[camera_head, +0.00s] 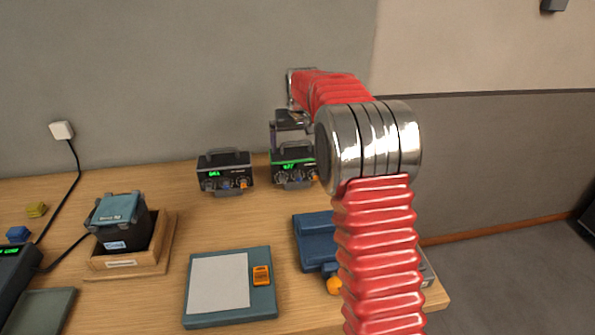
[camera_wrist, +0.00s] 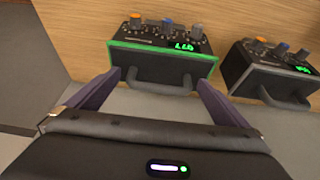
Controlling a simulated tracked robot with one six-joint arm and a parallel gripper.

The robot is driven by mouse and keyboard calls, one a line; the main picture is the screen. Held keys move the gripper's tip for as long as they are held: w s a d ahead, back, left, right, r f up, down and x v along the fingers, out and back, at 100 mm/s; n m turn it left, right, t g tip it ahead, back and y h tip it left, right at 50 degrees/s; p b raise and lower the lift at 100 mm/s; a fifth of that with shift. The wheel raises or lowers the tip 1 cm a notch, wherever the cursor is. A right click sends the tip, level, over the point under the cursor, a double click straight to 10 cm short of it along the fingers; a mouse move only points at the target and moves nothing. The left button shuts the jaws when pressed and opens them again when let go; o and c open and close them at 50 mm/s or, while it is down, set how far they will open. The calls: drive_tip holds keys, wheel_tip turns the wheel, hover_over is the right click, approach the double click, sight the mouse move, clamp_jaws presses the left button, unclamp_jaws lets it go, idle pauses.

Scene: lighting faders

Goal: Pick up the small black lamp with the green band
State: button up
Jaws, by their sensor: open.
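The small black lamp with the green band (camera_head: 294,168) is a box with knobs, a lit green display and a handle, standing at the back of the wooden desk. It also shows in the wrist view (camera_wrist: 160,66), with the green band along its edge. My gripper (camera_head: 290,130) is above it in the head view, partly hidden by my arm. In the wrist view my gripper (camera_wrist: 160,82) is open and empty, with one purple finger on each side of the lamp's handle. I cannot tell whether a finger touches the lamp.
A similar black box with a grey edge (camera_head: 225,172) stands close to the left; it shows at right in the wrist view (camera_wrist: 268,72). A teal pad (camera_head: 232,318), a wooden tray (camera_head: 166,245) and a blue device (camera_head: 316,240) lie nearer. The wall is close behind.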

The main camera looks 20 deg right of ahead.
idle(0.4)
drive_tip(key=c, duration=1.2)
drive_tip(key=shift+r, duration=0.2)
drive_tip(key=shift+c, duration=0.4)
drive_tip(key=shift+w, duration=0.1)
wheel_tip(320, 180, up, 10)
